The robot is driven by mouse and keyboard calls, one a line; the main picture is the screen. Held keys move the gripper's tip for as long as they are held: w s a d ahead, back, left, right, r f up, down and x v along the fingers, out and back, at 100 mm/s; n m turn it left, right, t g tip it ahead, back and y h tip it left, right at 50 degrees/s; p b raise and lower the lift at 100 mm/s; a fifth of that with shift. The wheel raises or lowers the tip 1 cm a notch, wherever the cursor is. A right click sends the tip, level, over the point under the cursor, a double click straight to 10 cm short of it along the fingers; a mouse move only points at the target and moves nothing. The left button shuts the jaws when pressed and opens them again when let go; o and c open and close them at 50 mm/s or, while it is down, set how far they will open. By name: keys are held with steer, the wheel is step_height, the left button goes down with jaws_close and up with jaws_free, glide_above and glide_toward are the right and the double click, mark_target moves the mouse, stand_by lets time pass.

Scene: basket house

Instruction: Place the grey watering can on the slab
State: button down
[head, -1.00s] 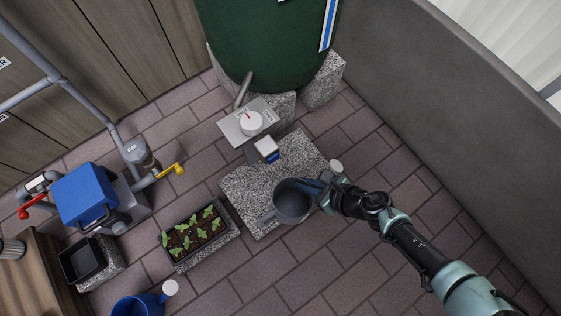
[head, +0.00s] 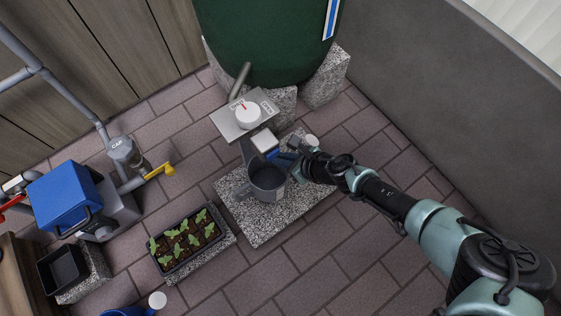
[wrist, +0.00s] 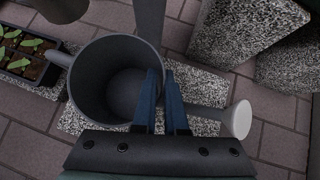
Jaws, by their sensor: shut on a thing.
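The grey watering can (head: 268,183) is over the speckled stone slab (head: 262,229), near the slab's back half, below the tap of the green barrel. My gripper (head: 292,155) is at its right side. In the wrist view the open top of the can (wrist: 110,80) faces the camera, and my two blue fingers (wrist: 168,100) are closed at its rim. The can's pale spout end (wrist: 236,120) shows to the right of the fingers. The can looks upright. I cannot tell whether its base touches the slab.
A tap panel with a white dial (head: 247,115) and a small white-and-blue box (head: 265,141) stand just behind the can. A seedling tray (head: 186,243) lies to the left. The green barrel (head: 270,40) on stone blocks is behind.

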mark_target(276, 172)
step_height(276, 172, down, 2)
steer(key=shift+f+b, duration=0.1)
steer(key=shift+b, duration=0.45)
steer(key=shift+w+a+f+b, duration=0.1)
steer(key=shift+w+f+b, duration=0.1)
steer(key=shift+f+b, duration=0.3)
steer(key=shift+r, duration=0.2)
steer(key=c, duration=1)
jaws_free()
steer(key=shift+o, duration=0.2)
steer(key=shift+r, duration=0.1)
